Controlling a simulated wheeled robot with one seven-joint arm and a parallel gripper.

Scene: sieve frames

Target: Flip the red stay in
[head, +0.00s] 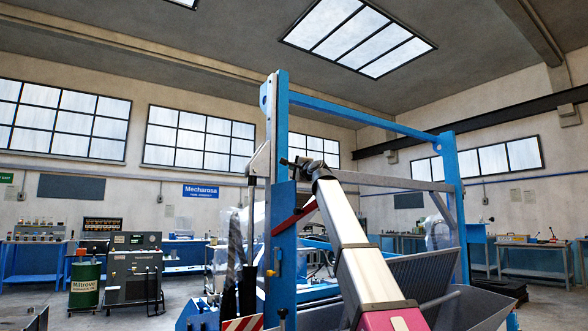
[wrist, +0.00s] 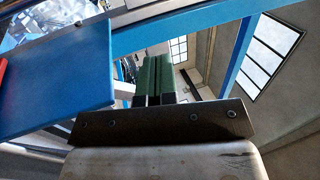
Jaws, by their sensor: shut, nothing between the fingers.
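The red stay (head: 294,220) is a short red bar beside the left blue post (head: 281,130) of the frame in the head view. It slopes up to the right, and its right end lies close to my arm. A red edge (wrist: 2,72) at the far left of the wrist view may be the same stay. My gripper (wrist: 157,62) shows two green fingers side by side, shut and empty, right of a blue plate (wrist: 60,80). In the head view my gripper (head: 290,163) is small and dark beside the left post, above the stay; its fingers are not clear there.
A blue top beam (head: 360,117) and a grey crossbar (head: 385,182) join the left post to the right blue post (head: 453,200). A grey ribbed panel (head: 425,265) stands right of my arm. A green drum (head: 84,285) and workbenches stand farther back.

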